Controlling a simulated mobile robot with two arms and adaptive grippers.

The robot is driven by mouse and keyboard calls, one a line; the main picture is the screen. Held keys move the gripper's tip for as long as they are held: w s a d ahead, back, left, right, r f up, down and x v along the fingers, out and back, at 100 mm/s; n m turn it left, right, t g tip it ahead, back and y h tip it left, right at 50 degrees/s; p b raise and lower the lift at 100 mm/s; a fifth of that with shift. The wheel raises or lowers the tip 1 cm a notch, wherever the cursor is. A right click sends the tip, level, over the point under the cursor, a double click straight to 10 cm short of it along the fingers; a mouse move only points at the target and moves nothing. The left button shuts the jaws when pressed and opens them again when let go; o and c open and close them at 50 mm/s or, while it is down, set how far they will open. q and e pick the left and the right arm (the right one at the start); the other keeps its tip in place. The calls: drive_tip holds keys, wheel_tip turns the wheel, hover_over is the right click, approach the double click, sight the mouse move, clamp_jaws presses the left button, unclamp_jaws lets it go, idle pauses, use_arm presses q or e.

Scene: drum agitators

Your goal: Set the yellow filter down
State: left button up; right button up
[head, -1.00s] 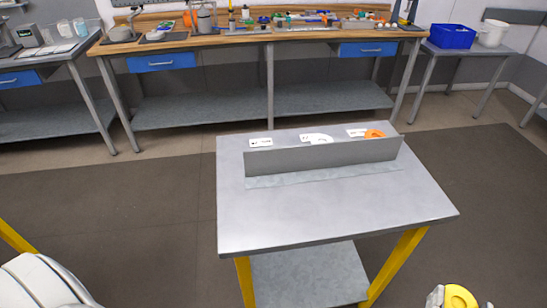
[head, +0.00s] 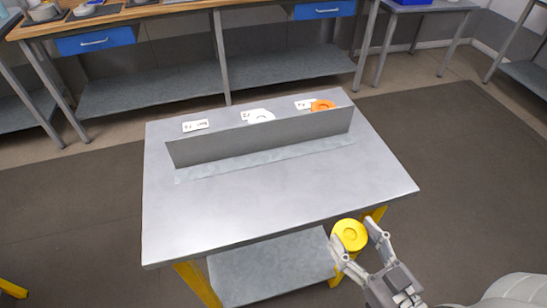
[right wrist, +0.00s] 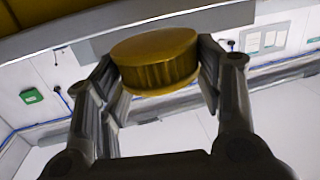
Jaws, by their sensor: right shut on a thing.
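The yellow filter (head: 349,235) is a round, ridged disc. My right gripper (head: 352,247) is shut on it and holds it in the air just off the near right edge of the grey table (head: 270,205). In the right wrist view the filter (right wrist: 155,62) sits between the two fingers of my right gripper (right wrist: 155,85), with the table's underside edge above it. A white filter (head: 261,117) and an orange filter (head: 322,105) stand behind the grey upright panel on the table, partly hidden by it. My left gripper is out of view.
The upright panel (head: 262,139) crosses the back of the table. The tabletop in front of the panel is bare. A long workbench (head: 130,15) stands at the back.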

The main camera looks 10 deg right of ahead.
drive_tip(key=shift+w+a+r, duration=0.1)
drive_tip(key=shift+w+r, duration=0.05)
drive_tip(key=shift+w, duration=0.25)
drive_tip(key=p, duration=0.3)
approach(308, 185)
drive_tip(key=w+r, duration=0.2)
drive_tip(key=w, duration=0.1)
drive_tip(key=w+a+r, duration=0.1)
drive_tip(key=w, duration=0.1)
drive_tip(key=shift+w+a, duration=0.1)
drive_tip(key=shift+w, duration=0.15)
drive_tip(key=p+x, duration=0.1)
drive_tip(key=x, duration=0.3)
drive_tip(key=shift+w+a+r, duration=0.1)
drive_tip(key=shift+w+r, duration=0.1)
drive_tip(key=shift+w, duration=0.1)
drive_tip(key=shift+f, duration=0.1)
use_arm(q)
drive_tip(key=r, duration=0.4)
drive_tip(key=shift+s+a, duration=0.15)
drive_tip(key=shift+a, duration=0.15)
use_arm(e)
drive_tip(key=shift+s, duration=0.15)
drive_tip(key=shift+f, duration=0.2)
drive_tip(key=o, duration=0.9)
